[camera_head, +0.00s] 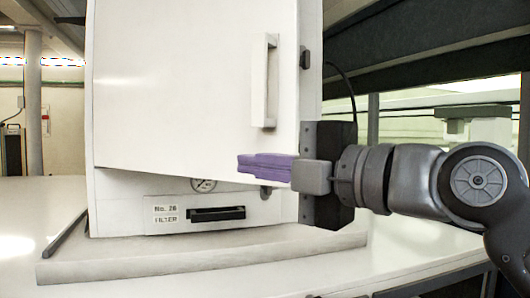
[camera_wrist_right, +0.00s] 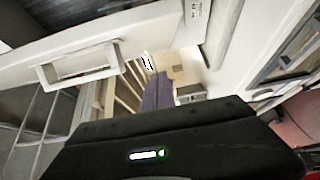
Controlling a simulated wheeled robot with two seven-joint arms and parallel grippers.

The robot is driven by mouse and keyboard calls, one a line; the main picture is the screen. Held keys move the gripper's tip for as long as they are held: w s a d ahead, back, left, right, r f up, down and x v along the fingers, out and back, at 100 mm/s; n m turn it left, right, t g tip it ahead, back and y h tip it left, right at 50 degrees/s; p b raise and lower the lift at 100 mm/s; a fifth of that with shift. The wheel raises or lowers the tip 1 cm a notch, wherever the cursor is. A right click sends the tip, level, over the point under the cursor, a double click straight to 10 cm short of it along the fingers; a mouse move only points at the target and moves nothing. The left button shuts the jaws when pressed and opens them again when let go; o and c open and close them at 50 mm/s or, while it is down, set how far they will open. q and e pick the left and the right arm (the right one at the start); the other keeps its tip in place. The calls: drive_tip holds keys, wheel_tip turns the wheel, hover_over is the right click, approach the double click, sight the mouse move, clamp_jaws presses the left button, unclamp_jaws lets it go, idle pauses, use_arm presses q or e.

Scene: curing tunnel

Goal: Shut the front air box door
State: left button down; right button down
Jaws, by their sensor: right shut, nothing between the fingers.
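The air box door (camera_head: 180,80) is a large white panel on the front of the white air box (camera_head: 120,205). Its lower edge slopes down to the right and stands out over the box's lower front, so the door looks ajar. A pale upright handle (camera_head: 265,80) is near its right edge; it also shows in the wrist view (camera_wrist_right: 80,64). My right gripper (camera_head: 242,164) is shut and empty, its purple fingers pointing left across the door's lower right corner. I cannot tell whether they touch it. The fingers also show in the wrist view (camera_wrist_right: 158,90). My left gripper is out of view.
Below the door are a partly hidden round gauge (camera_head: 203,185) and a filter drawer with a black handle (camera_head: 217,214). The box stands on a pale plinth (camera_head: 200,255) on a white table (camera_head: 45,200). A dark cable (camera_head: 347,85) runs behind the box.

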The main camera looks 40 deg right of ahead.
drive_tip(key=w+d+p, duration=0.2)
drive_tip(key=w, duration=0.4)
drive_tip(key=shift+d+p, duration=0.3)
drive_tip(key=shift+p, duration=0.1)
drive_tip(key=shift+d, duration=0.15)
